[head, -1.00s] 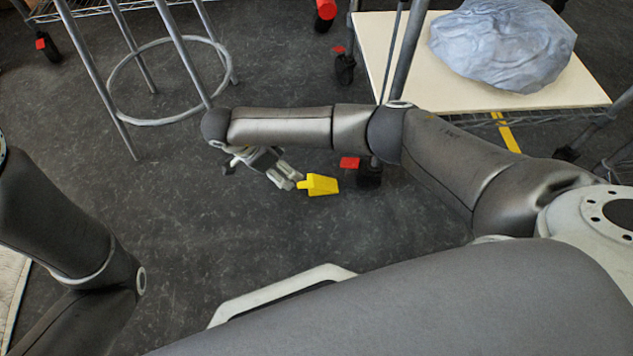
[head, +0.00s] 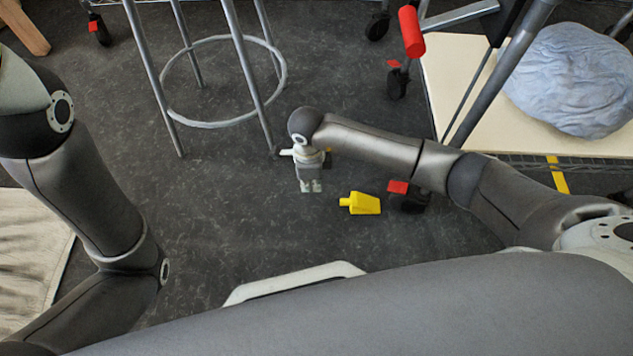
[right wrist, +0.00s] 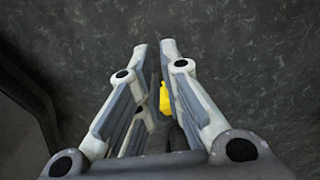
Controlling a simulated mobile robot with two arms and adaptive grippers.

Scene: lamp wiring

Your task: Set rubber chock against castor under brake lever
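The yellow chock (head: 361,204) lies on the floor, its narrow handle pointing left and its wide end to the right. The wide end is close beside the dark castor (head: 414,202) under the red brake lever (head: 397,187). I cannot tell whether chock and wheel touch. My right gripper (head: 312,187) is left of the handle, apart from it, fingers down and empty. In the right wrist view its fingers (right wrist: 154,47) stand apart with a gap. Some yellow, seemingly the chock (right wrist: 165,98), shows between them, partly hidden. My left arm shows at the left, but its gripper is out of view.
The castor belongs to a cart with a cream shelf (head: 450,100) holding a blue-grey bundle (head: 572,80). A metal stool (head: 225,125) stands at the back left. A pale mat (head: 30,260) lies at the left.

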